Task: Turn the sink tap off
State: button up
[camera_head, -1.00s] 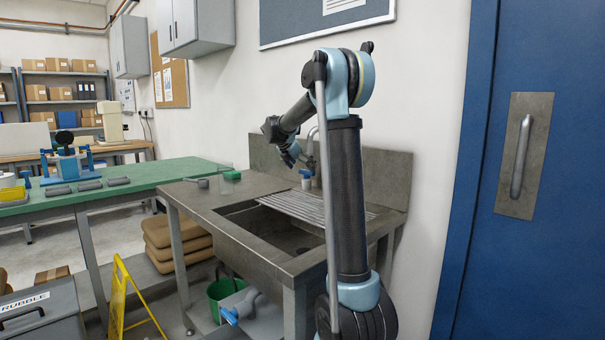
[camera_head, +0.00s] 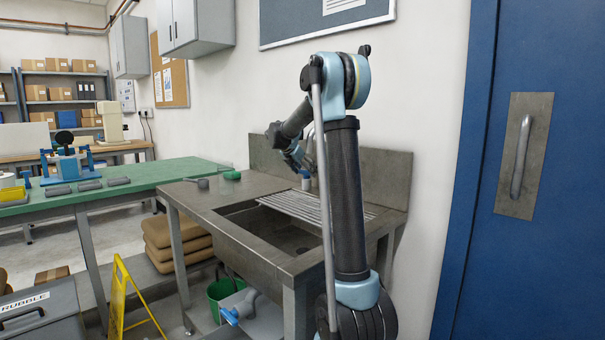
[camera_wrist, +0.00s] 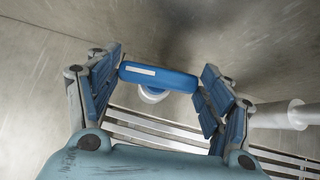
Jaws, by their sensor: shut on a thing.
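The tap's blue handle (camera_wrist: 158,77) shows in the wrist view, a short bar with a pale stripe and a white round stem below. My gripper (camera_wrist: 161,80) has its blue-padded fingers at both ends of this bar and is shut on it. A grey pipe (camera_wrist: 280,116), seemingly the tap's spout, lies just right of the right finger. In the head view my gripper (camera_head: 298,158) is at the tap above the sink, partly hidden by my arm. A small blue and white tap part (camera_head: 306,174) shows just below it.
The steel sink unit (camera_head: 215,205) has a slatted drainer (camera_head: 290,203) under the tap and a backsplash (camera_head: 385,175) behind. A green-topped bench (camera_head: 130,178) stands to the left. A yellow floor sign (camera_head: 118,300) stands in front. A blue door (camera_head: 560,180) is at right.

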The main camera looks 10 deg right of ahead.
jog(key=shift+m+g+h, duration=0.4)
jog(key=shift+m, duration=0.3)
jog(key=o, duration=1.1)
jog(key=shift+c, duration=0.2)
jog(key=v, duration=1.1)
jog(key=shift+a+r, duration=0.25)
jog(key=shift+r, duration=0.05)
